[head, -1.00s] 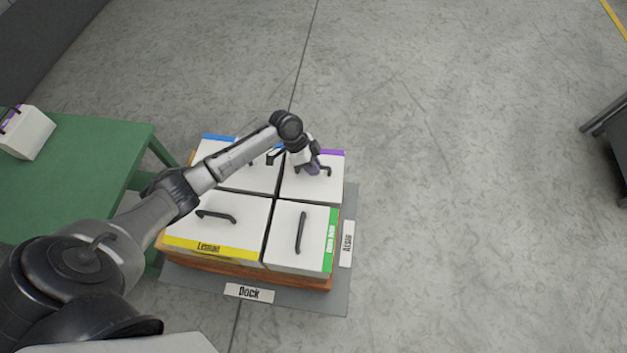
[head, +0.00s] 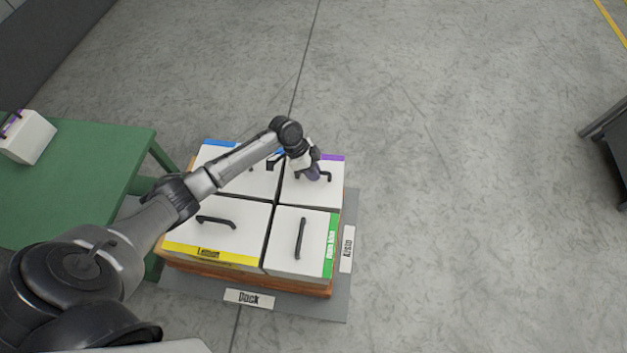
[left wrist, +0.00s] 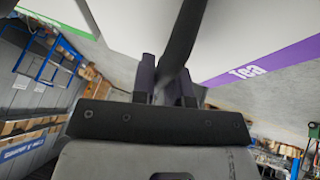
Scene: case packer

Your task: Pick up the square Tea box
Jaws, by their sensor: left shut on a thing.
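The Tea box (head: 327,196) is white with a purple band and a black top handle. It sits at the back right of a group of boxes on a wooden pallet. My left gripper (head: 312,176) is shut on its handle, coming from above. In the left wrist view the fingers (left wrist: 165,78) close around the dark handle (left wrist: 184,35), and the purple "Tea" label (left wrist: 265,66) shows at right. The arm hides part of the neighbouring blue-banded box. My right gripper is not in view.
A yellow-banded Lemon box (head: 225,228) and a green-banded box (head: 292,250) stand close in front, with a blue-banded box (head: 222,157) to the left. A green table (head: 80,185) at left holds a white box (head: 30,140).

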